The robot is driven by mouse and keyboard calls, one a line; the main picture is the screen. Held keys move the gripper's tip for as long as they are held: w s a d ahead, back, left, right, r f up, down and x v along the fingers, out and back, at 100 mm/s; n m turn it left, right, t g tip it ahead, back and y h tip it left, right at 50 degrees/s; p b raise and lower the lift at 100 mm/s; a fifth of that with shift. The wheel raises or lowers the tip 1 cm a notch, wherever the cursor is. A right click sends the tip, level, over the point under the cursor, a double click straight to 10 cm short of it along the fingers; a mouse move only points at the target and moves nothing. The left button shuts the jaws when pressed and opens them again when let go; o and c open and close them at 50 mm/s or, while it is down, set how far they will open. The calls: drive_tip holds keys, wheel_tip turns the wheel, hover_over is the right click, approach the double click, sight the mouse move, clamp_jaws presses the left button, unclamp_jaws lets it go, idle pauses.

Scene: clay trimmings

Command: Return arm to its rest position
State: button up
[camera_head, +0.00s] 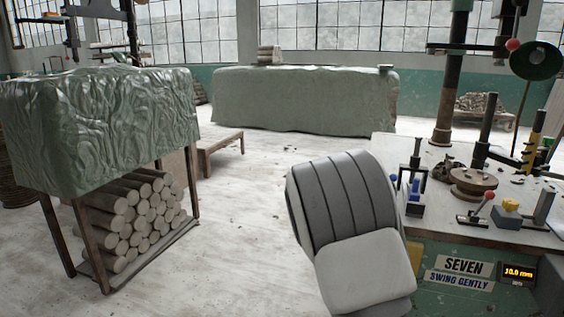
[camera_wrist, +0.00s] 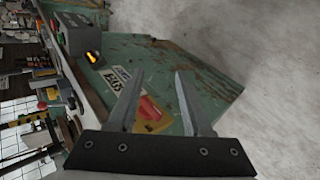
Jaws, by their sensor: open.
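My gripper (camera_wrist: 158,76) shows in the wrist view with its two grey fingers apart and nothing between them. Behind the fingers is the worn green side of a workbench (camera_wrist: 205,68), turned sideways in this view, with bare pale floor beyond it. In the head view, a grey and white link of my arm stands in front of the left end of the workbench (camera_head: 432,277). My gripper is hidden or out of the picture in the head view. I cannot tell its exact distance from the bench.
The bench top holds a round wooden disc (camera_head: 473,182), a small yellow block (camera_head: 511,204) and several upright tools. A covered rack (camera_head: 100,120) with stacked clay-coloured logs (camera_head: 135,222) stands left. A long covered block (camera_head: 305,100) is at the back. The middle floor is mostly clear.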

drive_tip(key=s+a+r+t+y, duration=0.2)
drive_tip(key=s+r+t+y, duration=0.15)
drive_tip(key=s, duration=0.45)
drive_tip(key=s+a+r+n+t+y, duration=0.1)
drive_tip(key=s+a+r+t+y, duration=0.2)
drive_tip(key=s, duration=0.6)
drive_tip(key=s+a+r+t+y, duration=0.1)
drive_tip(key=s+a+r+y, duration=0.2)
drive_tip(key=s, duration=0.5)
wheel_tip(320, 180, up, 30)
drive_tip(key=p, duration=2.8)
drive_tip(key=shift+d+f+p, duration=0.2)
drive_tip(key=shift+d+p, duration=0.1)
drive_tip(key=shift+d, duration=0.05)
